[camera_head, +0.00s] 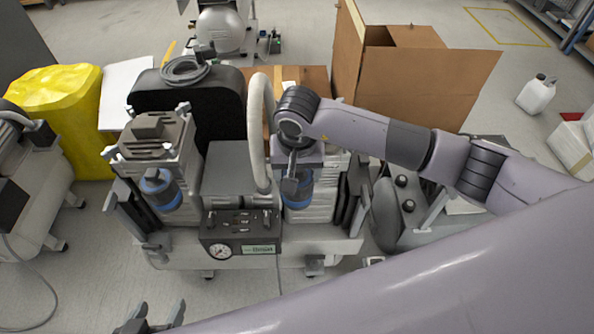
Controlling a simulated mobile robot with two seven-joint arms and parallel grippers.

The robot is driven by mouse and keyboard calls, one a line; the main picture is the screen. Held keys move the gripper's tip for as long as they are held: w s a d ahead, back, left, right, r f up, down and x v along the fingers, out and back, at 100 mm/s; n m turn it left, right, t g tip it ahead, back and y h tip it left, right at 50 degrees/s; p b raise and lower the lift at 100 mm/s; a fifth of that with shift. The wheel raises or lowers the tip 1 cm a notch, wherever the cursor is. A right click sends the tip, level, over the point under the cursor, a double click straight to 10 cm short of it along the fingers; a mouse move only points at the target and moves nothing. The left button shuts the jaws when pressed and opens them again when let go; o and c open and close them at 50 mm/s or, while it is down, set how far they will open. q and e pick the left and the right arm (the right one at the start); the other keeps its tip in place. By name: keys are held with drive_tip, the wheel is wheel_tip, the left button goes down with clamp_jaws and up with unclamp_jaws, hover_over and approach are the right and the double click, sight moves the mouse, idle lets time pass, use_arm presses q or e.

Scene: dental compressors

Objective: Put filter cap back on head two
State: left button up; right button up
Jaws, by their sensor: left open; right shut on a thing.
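The compressor (240,180) stands in the middle with two heads. The left head (155,145) carries a blue-ringed filter (161,190). My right gripper (296,192) points down in front of the right head (318,205), at its blue filter part (299,207). It is shut on what appears to be the filter cap, which the fingers mostly hide. I cannot tell whether the cap touches its seat. My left gripper (155,314) is open and empty at the bottom edge, in front of the compressor and apart from it.
A gauge panel (240,235) sits low between the heads, and a pale hose (255,130) arches beside my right wrist. Cardboard boxes (410,85) stand behind, a yellow bag (60,105) at left. Other compressors flank both sides.

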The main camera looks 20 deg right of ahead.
drive_tip(key=o, duration=1.1)
drive_tip(key=shift+r, duration=0.15)
drive_tip(key=shift+r+p, duration=1.25)
drive_tip(key=shift+r, duration=0.75)
drive_tip(key=shift+r+p, duration=0.75)
drive_tip(key=shift+r, duration=0.65)
clamp_jaws()
